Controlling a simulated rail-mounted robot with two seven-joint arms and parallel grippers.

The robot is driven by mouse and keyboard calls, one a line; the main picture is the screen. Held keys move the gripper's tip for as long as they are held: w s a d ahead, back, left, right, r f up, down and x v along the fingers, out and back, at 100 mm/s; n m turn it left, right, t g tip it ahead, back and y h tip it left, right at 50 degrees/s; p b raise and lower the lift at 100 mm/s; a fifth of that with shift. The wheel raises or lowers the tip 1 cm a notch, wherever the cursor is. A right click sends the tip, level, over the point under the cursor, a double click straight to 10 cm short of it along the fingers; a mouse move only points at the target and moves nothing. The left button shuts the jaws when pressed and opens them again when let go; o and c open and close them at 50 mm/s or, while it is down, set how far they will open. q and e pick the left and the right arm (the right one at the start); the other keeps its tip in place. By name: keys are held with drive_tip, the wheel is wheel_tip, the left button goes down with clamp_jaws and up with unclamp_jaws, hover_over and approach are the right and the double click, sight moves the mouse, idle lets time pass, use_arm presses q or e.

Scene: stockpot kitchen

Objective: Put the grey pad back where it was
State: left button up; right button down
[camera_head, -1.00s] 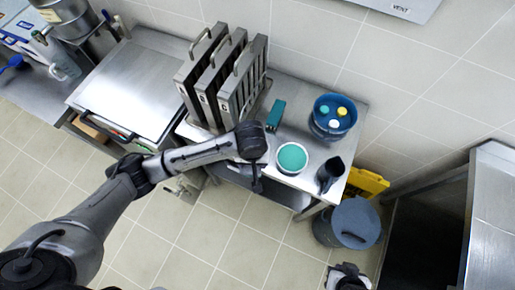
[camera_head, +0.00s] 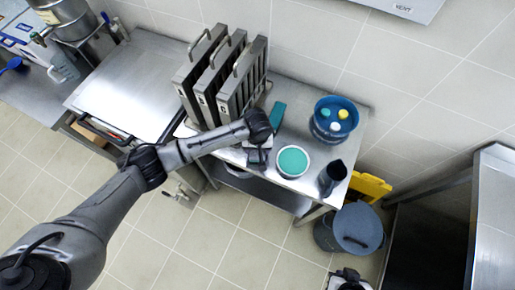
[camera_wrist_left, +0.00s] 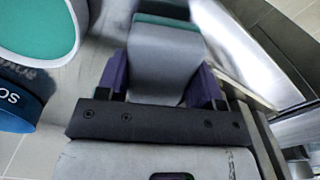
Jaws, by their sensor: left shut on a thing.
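My left gripper (camera_head: 257,158) is over the front edge of the steel table, left of a white-rimmed round tub with a teal top (camera_head: 292,161). In the left wrist view its two purple fingers (camera_wrist_left: 160,85) are shut on a grey pad (camera_wrist_left: 166,62). The pad's lower end is hidden behind the dark gripper bar. In the head view the pad is too small to tell from the gripper. A teal strip shows just beyond the pad in the wrist view. My right gripper (camera_head: 349,280) shows partly at the bottom edge, its jaws unclear.
The steel table (camera_head: 350,145) holds three upright slotted metal racks (camera_head: 240,85), a teal block (camera_head: 277,115), a blue bucket (camera_head: 326,131) with coloured discs and a dark jug (camera_head: 331,178). A lidded grey-blue bin (camera_head: 358,228) and a yellow item (camera_head: 371,185) stand at right.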

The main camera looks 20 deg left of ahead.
use_arm(q)
drive_tip(key=shift+f, duration=0.65)
drive_tip(key=shift+f, duration=0.15)
drive_tip(key=o, duration=0.8)
drive_tip(key=shift+o, duration=0.2)
wheel_tip(320, 180, up, 11)
drive_tip(key=shift+p, duration=0.7)
drive_tip(key=shift+r, duration=0.7)
drive_tip(key=shift+s, duration=0.1)
